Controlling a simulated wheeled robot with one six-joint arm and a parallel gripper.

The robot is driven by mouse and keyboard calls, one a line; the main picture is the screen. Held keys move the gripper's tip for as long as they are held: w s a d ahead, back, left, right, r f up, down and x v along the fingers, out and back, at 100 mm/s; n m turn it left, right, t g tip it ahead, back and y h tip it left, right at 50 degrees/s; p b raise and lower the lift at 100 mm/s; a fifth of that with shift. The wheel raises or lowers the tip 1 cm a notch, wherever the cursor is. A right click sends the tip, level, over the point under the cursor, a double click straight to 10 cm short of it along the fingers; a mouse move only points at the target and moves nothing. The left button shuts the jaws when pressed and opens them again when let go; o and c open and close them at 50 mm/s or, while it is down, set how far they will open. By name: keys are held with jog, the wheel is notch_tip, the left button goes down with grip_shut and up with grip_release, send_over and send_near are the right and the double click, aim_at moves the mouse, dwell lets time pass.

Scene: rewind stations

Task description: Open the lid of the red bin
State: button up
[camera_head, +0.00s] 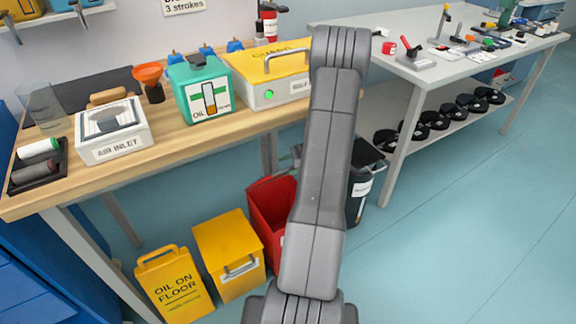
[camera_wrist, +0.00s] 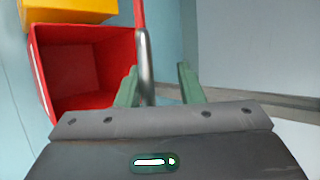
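The red bin (camera_head: 268,212) stands on the floor under the front edge of the wooden bench, partly hidden by my arm. In the wrist view its red inside (camera_wrist: 85,70) shows, with the mouth uncovered. A thin red strip (camera_wrist: 139,14), which looks like the lid seen edge-on, stands raised at the bin's right side. A grey metal handle (camera_wrist: 146,68) is on it. My gripper (camera_wrist: 158,82) has its green fingers apart, with the handle between them, closer to the left finger. Contact cannot be told. The gripper is mostly hidden behind my arm in the head view.
A yellow bin (camera_head: 229,253) and a yellow "oil on floor" sign (camera_head: 174,285) stand left of the red bin. A dark bin (camera_head: 361,190) stands right of it. The wooden bench (camera_head: 205,134) is above. Open floor (camera_head: 460,240) lies to the right.

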jog(key=p+v, duration=0.1)
jog(key=v, duration=1.2)
jog(key=shift+d+r, duration=0.25)
jog(key=shift+d, duration=0.05)
jog(key=shift+s, duration=0.15)
jog(key=b+x, duration=0.1)
jog(key=x, duration=1.3)
jog(key=shift+d+r, duration=0.1)
jog(key=shift+d, duration=0.05)
